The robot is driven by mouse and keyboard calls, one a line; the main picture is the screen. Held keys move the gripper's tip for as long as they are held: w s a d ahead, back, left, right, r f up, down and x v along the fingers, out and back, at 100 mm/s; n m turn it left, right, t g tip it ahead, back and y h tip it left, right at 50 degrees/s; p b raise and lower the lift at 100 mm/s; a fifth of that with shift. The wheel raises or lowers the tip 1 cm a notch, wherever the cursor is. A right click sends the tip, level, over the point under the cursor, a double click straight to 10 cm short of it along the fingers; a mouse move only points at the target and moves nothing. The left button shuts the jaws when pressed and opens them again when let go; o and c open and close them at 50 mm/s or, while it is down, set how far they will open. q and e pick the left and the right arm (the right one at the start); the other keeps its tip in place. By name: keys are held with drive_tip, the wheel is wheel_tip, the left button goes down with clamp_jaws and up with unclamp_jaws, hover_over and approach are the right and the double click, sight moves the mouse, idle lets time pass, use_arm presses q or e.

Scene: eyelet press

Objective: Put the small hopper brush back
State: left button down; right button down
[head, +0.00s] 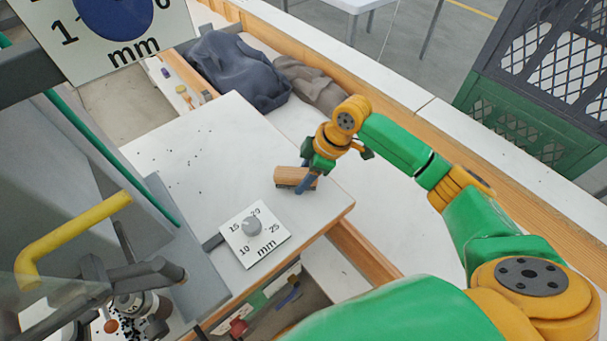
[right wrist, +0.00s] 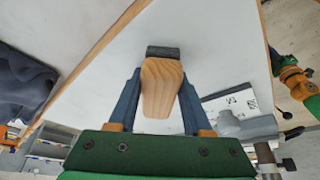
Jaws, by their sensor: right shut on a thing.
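The small hopper brush (head: 290,176) has a pale wooden handle and a dark bristle end. My right gripper (head: 306,181) is shut on it, over the far right part of the white worktop (head: 190,165). In the right wrist view the brush's wooden handle (right wrist: 162,88) lies between the blue fingers (right wrist: 160,100), with the dark bristles (right wrist: 163,52) pointing away. I cannot tell whether the bristles touch the worktop. My left gripper does not show.
A white dial plate with a grey knob (head: 252,227) sits at the worktop's front edge. The grey press with a yellow handle (head: 75,235) stands at left. Dark cloth (head: 238,72) lies behind. Small dark specks (head: 188,162) dot the worktop; its middle is otherwise clear.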

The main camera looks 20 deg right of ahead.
drive_tip(key=shift+s+f, duration=0.4)
drive_tip(key=shift+f, duration=0.1)
drive_tip(key=shift+c, duration=1.7)
unclamp_jaws()
drive_tip(key=shift+f, duration=0.15)
drive_tip(key=w+v, duration=0.1)
drive_tip(key=v, duration=1.2)
drive_tip(key=shift+a+r, duration=0.25)
drive_tip(key=shift+r, duration=0.1)
